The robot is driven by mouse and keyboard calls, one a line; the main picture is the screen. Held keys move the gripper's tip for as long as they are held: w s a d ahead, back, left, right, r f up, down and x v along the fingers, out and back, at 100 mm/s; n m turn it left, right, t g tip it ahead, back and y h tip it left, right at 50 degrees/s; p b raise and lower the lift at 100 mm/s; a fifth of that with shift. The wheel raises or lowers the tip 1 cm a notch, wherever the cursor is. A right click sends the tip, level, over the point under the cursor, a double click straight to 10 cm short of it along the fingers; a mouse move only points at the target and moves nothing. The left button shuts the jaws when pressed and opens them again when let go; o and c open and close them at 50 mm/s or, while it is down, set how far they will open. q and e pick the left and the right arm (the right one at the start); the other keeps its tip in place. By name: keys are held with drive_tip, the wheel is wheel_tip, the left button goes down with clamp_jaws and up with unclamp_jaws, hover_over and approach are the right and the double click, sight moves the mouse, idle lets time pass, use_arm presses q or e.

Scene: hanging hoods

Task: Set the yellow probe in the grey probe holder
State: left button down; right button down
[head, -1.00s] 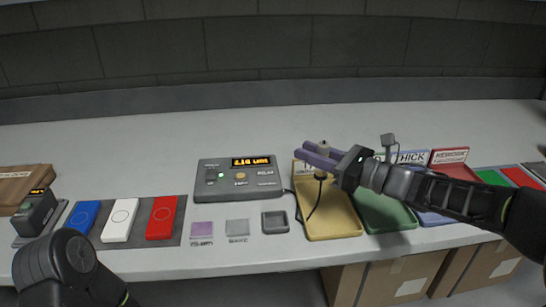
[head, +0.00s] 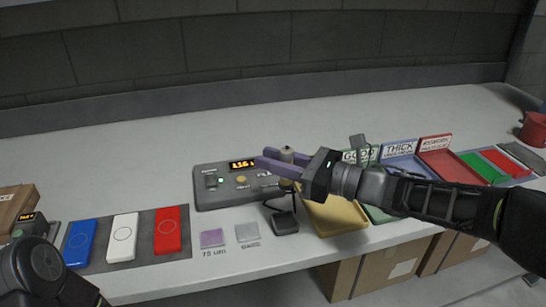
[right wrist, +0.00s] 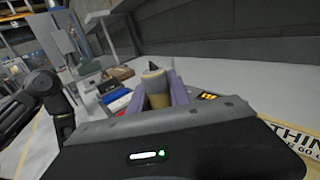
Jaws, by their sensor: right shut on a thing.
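My right gripper (head: 263,157), with purple fingers, is shut on the probe (head: 287,154) and holds it upright above the bench. The probe's grey top stands above the fingers, and its lower part is mostly hidden by them. In the right wrist view the probe (right wrist: 155,88) shows a yellowish band between both fingers. The grey probe holder (head: 285,223), a small dark square block, sits on the bench below and in front of the gripper, apart from it. A dark cable hangs down beside the holder. My left arm shows at lower left, its gripper out of sight.
The grey gauge box (head: 210,180) with a lit orange display is behind the holder. Blue, white and red blocks lie at left.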

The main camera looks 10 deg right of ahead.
wheel_tip(320, 180, down, 10)
drive_tip(key=b, duration=0.6)
drive_tip(key=shift+f+b, duration=0.2)
drive_tip(key=shift+b, duration=0.15)
drive_tip(key=shift+f+b, duration=0.15)
drive_tip(key=shift+b, duration=0.25)
drive_tip(key=shift+b, duration=0.65)
drive_tip(key=shift+f+b, duration=0.3)
drive_tip(key=shift+b, duration=0.1)
drive_tip(key=c, duration=1.1)
unclamp_jaws()
drive_tip(key=shift+c, duration=0.2)
